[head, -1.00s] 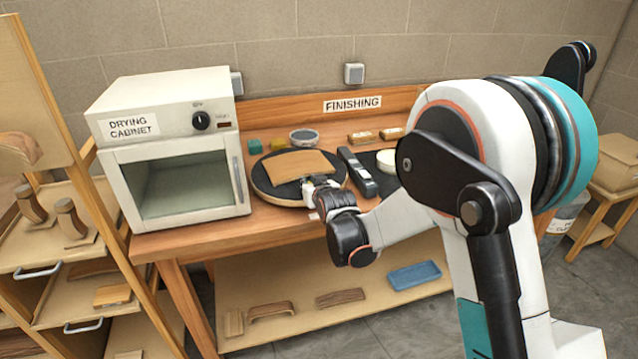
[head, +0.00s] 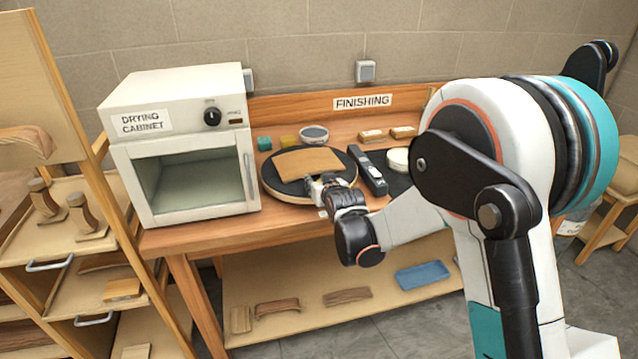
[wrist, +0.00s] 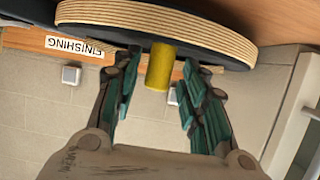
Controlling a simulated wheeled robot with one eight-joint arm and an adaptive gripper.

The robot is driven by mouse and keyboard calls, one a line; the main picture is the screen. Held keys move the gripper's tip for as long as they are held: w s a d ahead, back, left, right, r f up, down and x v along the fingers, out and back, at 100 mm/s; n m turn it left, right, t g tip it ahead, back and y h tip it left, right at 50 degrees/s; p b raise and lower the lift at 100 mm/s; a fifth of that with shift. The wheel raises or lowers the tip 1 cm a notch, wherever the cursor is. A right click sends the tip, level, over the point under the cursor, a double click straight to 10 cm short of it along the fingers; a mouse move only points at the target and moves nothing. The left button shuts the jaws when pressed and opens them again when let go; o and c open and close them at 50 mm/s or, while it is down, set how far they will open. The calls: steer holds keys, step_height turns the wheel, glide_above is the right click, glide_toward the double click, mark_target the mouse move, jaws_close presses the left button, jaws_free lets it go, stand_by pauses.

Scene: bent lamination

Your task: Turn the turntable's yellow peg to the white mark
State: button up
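The turntable (head: 277,188) is a round black disc with a layered wooden edge, on the bench. A curved brown sheet (head: 308,160) lies on it. In the wrist view the turntable's rim (wrist: 90,14) spans the top, and the yellow peg (wrist: 160,68) sticks out from it. My gripper (wrist: 161,82) is open, its fingers on either side of the peg with gaps showing. In the head view my gripper (head: 322,184) is at the turntable's front right edge and hides the peg. A small white patch (head: 322,213) on the bench's front edge may be the white mark.
A drying cabinet (head: 185,165) stands left of the turntable. A black bar-shaped tool (head: 368,172) lies close on its right, with a white round item (head: 398,160) beyond. A grey round dish (head: 314,134) and small blocks (head: 372,135) are behind.

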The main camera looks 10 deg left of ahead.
steer(key=v, duration=1.2)
steer(key=shift+f, duration=0.1)
